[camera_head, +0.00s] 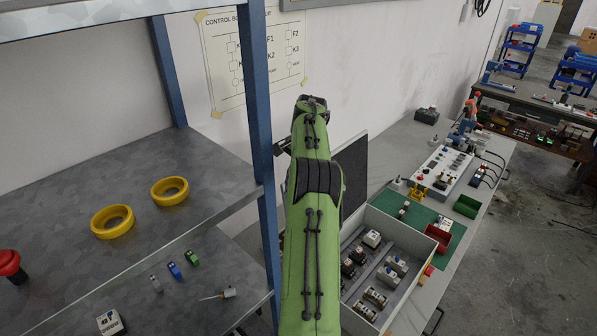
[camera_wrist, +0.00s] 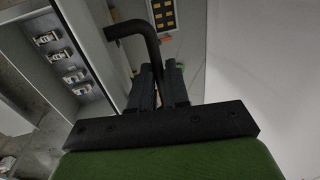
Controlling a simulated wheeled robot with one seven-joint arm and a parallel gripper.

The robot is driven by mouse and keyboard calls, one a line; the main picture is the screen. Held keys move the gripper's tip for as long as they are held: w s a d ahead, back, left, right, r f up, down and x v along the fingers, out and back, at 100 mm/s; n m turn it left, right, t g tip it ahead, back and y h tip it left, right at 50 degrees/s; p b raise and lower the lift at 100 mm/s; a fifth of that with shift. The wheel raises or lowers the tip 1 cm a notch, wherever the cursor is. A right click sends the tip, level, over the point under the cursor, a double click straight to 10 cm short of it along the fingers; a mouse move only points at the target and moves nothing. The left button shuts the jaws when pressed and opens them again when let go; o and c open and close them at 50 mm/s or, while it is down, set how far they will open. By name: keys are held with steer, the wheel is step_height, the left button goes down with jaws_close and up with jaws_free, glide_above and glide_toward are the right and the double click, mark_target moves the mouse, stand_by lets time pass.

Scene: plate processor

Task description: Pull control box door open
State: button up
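The control box (camera_head: 353,313) is a grey open-topped case on the bench, with rows of electrical parts inside. Its door (camera_head: 353,164), a dark panel with a light edge, stands raised at the box's far left side, partly behind my green arm. In the wrist view the box's parts and wall (camera_wrist: 88,32) show at the left. A black bent door handle (camera_wrist: 126,28) rises between the two dark fingers of my gripper (camera_wrist: 162,72). The fingers lie close on both sides of it and appear shut on it. In the head view my arm largely hides the gripper and handle.
A metal shelf with blue posts (camera_head: 258,130) stands close on the left, holding yellow rings (camera_head: 112,221) and small parts. The wall behind carries a paper chart (camera_head: 250,60). Right of the box lie a green mat (camera_head: 452,246) and a red bin (camera_head: 438,238). Floor is clear at far right.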

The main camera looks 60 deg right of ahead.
steer(key=shift+o, duration=1.2)
steer(key=shift+a+f, duration=0.15)
steer(key=shift+f, duration=0.25)
steer(key=shift+w, duration=0.1)
steer(key=v, duration=0.7)
steer(key=shift+r, duration=0.35)
steer(key=shift+w, duration=0.1)
